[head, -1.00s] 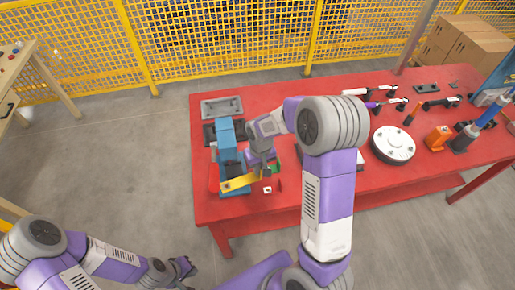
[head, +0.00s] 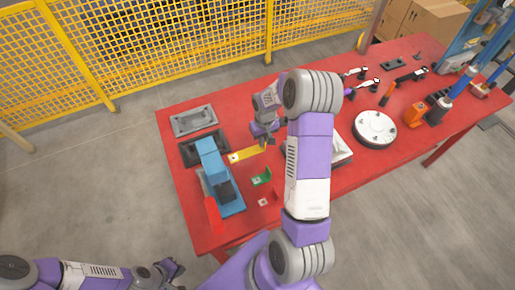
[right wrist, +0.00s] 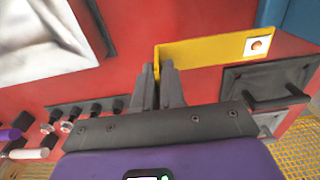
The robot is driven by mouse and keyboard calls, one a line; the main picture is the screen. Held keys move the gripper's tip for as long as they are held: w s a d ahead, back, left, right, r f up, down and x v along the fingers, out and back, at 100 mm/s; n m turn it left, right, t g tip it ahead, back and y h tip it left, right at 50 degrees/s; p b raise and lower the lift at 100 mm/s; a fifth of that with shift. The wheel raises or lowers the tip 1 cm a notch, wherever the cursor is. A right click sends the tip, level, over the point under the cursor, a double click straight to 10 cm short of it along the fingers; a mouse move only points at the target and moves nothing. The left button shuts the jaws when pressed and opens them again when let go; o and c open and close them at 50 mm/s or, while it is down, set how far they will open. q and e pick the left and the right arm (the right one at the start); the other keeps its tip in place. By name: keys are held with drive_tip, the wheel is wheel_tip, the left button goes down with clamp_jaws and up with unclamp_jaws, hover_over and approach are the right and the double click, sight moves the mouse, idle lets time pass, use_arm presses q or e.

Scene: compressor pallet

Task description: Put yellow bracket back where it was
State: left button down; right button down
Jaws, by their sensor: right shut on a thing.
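The yellow bracket (head: 245,155) is a flat strip with a bent end and a hole in its other end. My right gripper (head: 266,144) is shut on its bent end, over the red table near the blue fixture. In the right wrist view the bracket (right wrist: 212,48) reaches to the right from between the fingers (right wrist: 158,82), its holed end free. I cannot tell whether it touches the table. My left gripper (head: 172,268) hangs empty off the table's front left; its fingers are too small to judge.
The blue fixture (head: 229,198) stands at the table's left, with a red part (head: 213,216) in front. A green bracket (head: 262,177) and a small red bracket (head: 264,201) lie right of it. Grey (head: 194,120) and dark (head: 190,153) trays lie behind. A white disc (head: 375,127) sits right.

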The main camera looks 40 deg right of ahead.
sight(254, 150)
wheel_tip(254, 150, down, 5)
drive_tip(key=shift+r, duration=0.1)
drive_tip(key=shift+w, duration=0.1)
drive_tip(key=shift+f, duration=0.25)
drive_tip(key=shift+f+b, duration=0.15)
drive_tip(key=shift+b, duration=0.25)
drive_tip(key=c, duration=1.2)
unclamp_jaws()
